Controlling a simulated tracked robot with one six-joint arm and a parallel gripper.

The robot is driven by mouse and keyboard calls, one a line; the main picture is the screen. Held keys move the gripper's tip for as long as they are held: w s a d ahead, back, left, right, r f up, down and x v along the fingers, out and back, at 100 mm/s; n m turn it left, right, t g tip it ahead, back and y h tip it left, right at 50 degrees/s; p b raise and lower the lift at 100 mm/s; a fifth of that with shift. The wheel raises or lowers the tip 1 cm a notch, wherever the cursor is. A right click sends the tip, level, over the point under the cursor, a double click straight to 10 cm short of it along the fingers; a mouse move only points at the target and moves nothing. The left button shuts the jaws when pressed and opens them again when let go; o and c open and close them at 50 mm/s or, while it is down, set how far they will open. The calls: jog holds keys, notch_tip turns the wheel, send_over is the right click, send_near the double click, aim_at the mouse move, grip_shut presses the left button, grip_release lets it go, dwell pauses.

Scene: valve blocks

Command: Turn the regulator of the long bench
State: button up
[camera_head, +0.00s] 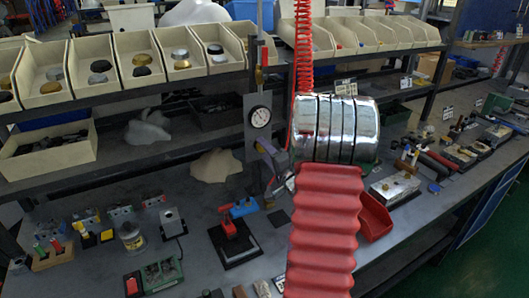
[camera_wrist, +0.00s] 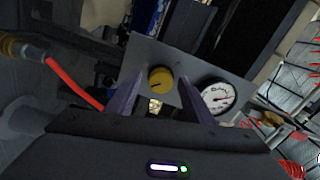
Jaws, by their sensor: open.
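The regulator is a round yellow knob (camera_wrist: 160,78) with a dark mark, on a grey panel (camera_wrist: 146,48) in the wrist view. A white round gauge (camera_wrist: 218,98) with a red-marked needle sits on the panel to its right. In the head view the gauge (camera_head: 260,117) shows on the upright panel (camera_head: 257,100) at the bench's shelf; the knob is hidden there. My gripper (camera_wrist: 162,82) is open, one purple finger on each side of the knob in the picture. I cannot tell whether they touch it. In the head view my gripper (camera_head: 270,155) is partly hidden by my arm.
Shelves with cream bins (camera_head: 94,68) run behind. A red lever block (camera_head: 230,230), a small green circuit board (camera_head: 162,274) and a red bin (camera_head: 375,216) stand on the bench. An orange-red hose (camera_wrist: 75,82) runs left of my gripper in the wrist view.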

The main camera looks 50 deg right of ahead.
jog(key=v, duration=1.3)
jog(key=shift+s, duration=0.35)
jog(key=shift+a+f, duration=0.1)
jog(key=w+a+r+n+g, duration=0.3)
jog(key=a+n, duration=0.1)
jog(key=a, duration=0.3)
jog(key=w+a+r+n+g, duration=0.25)
jog(key=w+a+n, duration=0.2)
jog(key=a, duration=0.35)
jog(key=s+a+n+g+y, duration=0.2)
jog(key=s+a+n, duration=0.3)
jog(key=s+a, duration=0.3)
jog(key=s+a+n+g+y, duration=0.3)
jog(key=s+a, duration=0.5)
jog(key=a, duration=0.9)
jog(key=shift+s+n+g, duration=0.4)
jog(key=shift+n+g, duration=0.25)
jog(key=shift+n, duration=0.5)
